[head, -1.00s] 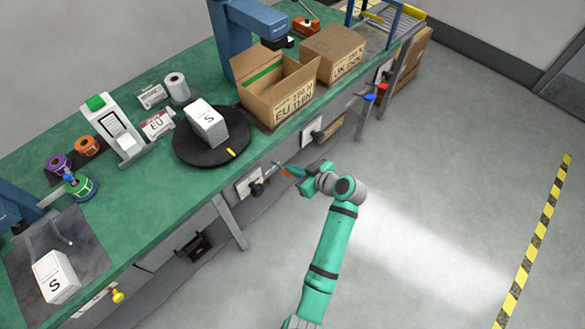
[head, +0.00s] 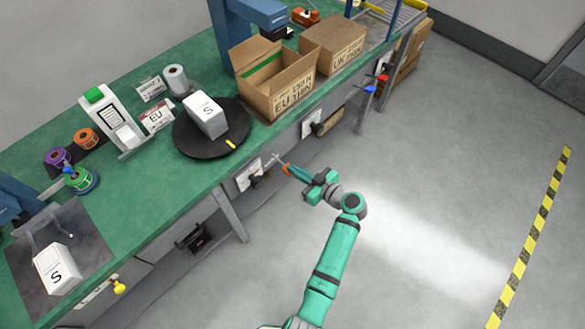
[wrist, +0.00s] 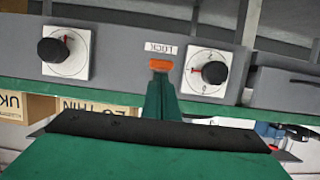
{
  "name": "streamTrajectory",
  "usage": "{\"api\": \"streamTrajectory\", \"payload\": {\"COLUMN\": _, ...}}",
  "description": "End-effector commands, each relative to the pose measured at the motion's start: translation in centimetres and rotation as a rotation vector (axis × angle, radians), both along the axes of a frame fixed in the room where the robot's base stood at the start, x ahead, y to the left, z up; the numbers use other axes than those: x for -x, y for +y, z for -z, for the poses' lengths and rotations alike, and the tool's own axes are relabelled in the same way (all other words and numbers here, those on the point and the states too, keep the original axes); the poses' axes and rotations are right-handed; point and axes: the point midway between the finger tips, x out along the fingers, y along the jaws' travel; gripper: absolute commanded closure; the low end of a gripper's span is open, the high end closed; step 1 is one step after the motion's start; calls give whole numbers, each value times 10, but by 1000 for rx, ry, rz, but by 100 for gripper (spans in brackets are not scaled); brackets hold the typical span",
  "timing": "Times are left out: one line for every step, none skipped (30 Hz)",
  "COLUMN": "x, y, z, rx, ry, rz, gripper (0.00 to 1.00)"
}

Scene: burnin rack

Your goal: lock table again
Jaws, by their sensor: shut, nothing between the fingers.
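The turntable (head: 190,148), a black disc with a yellow mark on its rim, stands on the green bench with a white S carton (head: 208,116) on it. In the wrist view, a LOCK label (wrist: 161,49) appears upside down on the bench's front rail. An orange piece (wrist: 160,65) lies beside it, at my fingertips; I cannot tell whether it is the lock's handle or part of my fingers. My gripper (head: 291,172) is shut and empty at the bench's front edge, and its narrow tip shows in the wrist view (wrist: 161,80). Contact is unclear.
Black knobs on white plates flank the label, one at left (wrist: 66,52) and one at right (wrist: 207,73). An open EU carton (head: 292,98) and a UK carton (head: 337,58) stand on the bench. The floor to the right is clear.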

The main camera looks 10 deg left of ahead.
Motion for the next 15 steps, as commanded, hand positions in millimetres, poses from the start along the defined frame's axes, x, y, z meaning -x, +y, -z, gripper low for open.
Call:
{"api": "streamTrajectory", "payload": {"x": 0, "y": -1, "z": 0, "rx": 0, "ry": 0, "rz": 1, "gripper": 100}}
{"api": "streamTrajectory", "payload": {"x": 0, "y": -1, "z": 0, "rx": 0, "ry": 0, "rz": 2, "gripper": 100}}
{"api": "streamTrajectory", "payload": {"x": 0, "y": -1, "z": -1, "rx": 0, "ry": 0, "rz": 2, "gripper": 100}}
{"api": "streamTrajectory", "payload": {"x": 0, "y": -2, "z": -2, "rx": 0, "ry": 0, "rz": 3, "gripper": 100}}
{"api": "streamTrajectory", "payload": {"x": 0, "y": -2, "z": -2, "rx": 0, "ry": 0, "rz": 3, "gripper": 100}}
{"api": "streamTrajectory", "payload": {"x": 0, "y": -2, "z": -4, "rx": 0, "ry": 0, "rz": 3, "gripper": 100}}
{"api": "streamTrajectory", "payload": {"x": 0, "y": -2, "z": -5, "rx": 0, "ry": 0, "rz": 3, "gripper": 100}}
{"api": "streamTrajectory", "payload": {"x": -1, "y": -2, "z": -6, "rx": 1, "ry": -1, "rz": 3, "gripper": 100}}
{"api": "streamTrajectory", "payload": {"x": -1, "y": -2, "z": -7, "rx": 1, "ry": -1, "rz": 3, "gripper": 100}}
{"api": "streamTrajectory", "payload": {"x": -1, "y": -2, "z": -9, "rx": 1, "ry": -1, "rz": 3, "gripper": 100}}
{"api": "streamTrajectory", "payload": {"x": -1, "y": -2, "z": -10, "rx": 1, "ry": -1, "rz": 3, "gripper": 100}}
{"api": "streamTrajectory", "payload": {"x": -1, "y": -1, "z": -12, "rx": 1, "ry": -1, "rz": 3, "gripper": 100}}
{"api": "streamTrajectory", "payload": {"x": -1, "y": -1, "z": -13, "rx": 1, "ry": -1, "rz": 3, "gripper": 100}}
{"api": "streamTrajectory", "payload": {"x": 0, "y": -1, "z": -14, "rx": 0, "ry": 0, "rz": 2, "gripper": 100}}
{"api": "streamTrajectory", "payload": {"x": 0, "y": -1, "z": -15, "rx": 0, "ry": 0, "rz": 2, "gripper": 100}}
